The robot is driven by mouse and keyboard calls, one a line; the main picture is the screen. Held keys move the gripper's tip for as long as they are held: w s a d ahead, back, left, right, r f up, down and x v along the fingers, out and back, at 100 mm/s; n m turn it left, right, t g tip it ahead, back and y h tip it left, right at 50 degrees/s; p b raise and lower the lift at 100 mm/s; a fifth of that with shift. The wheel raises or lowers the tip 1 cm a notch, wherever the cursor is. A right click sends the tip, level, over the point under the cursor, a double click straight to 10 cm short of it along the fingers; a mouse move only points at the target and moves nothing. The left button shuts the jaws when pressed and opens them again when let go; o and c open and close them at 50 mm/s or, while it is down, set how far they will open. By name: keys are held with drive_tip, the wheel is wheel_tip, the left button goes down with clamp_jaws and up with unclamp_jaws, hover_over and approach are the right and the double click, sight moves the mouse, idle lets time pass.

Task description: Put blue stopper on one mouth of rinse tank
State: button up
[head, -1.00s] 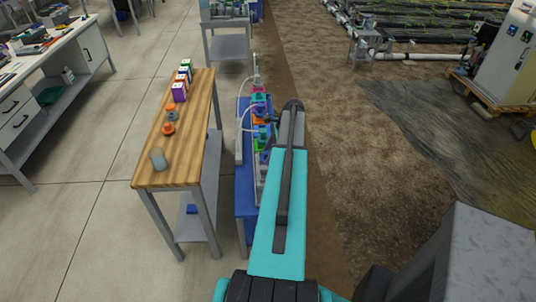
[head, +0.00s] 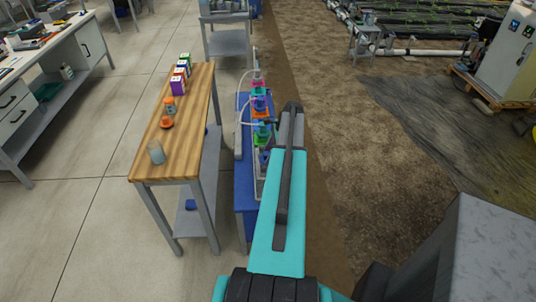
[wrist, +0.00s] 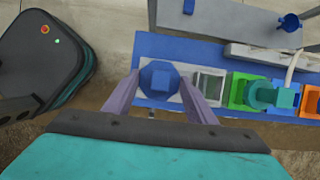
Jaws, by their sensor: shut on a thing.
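My gripper (wrist: 160,82) shows in the wrist view with a finger on each side of the blue stopper (wrist: 160,76), and is shut on it. The stopper has a wide many-sided body and a smaller raised block on top. It is over the pale base at the left end of a row of coloured units. A grey square-framed unit (wrist: 209,86) is just right of the gripper. I cannot tell which unit is the rinse tank, and no mouth shows clearly. In the head view my arm hides the gripper and stopper.
A green unit with a teal top (wrist: 262,96) and an orange one (wrist: 312,102) stand further right. The row is on a blue-topped table (head: 246,200). A wooden bench (head: 190,140) with a cup, orange items and boxes stands left of it. Bare soil is right.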

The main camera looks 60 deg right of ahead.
drive_tip(key=shift+f+b, duration=1.1)
drive_tip(key=shift+f, duration=1.4)
drive_tip(key=o, duration=1.1)
drive_tip(key=b+v, duration=0.3)
drive_tip(key=v, duration=1)
drive_tip(key=shift+r, duration=0.4)
drive_tip(key=shift+s, duration=0.1)
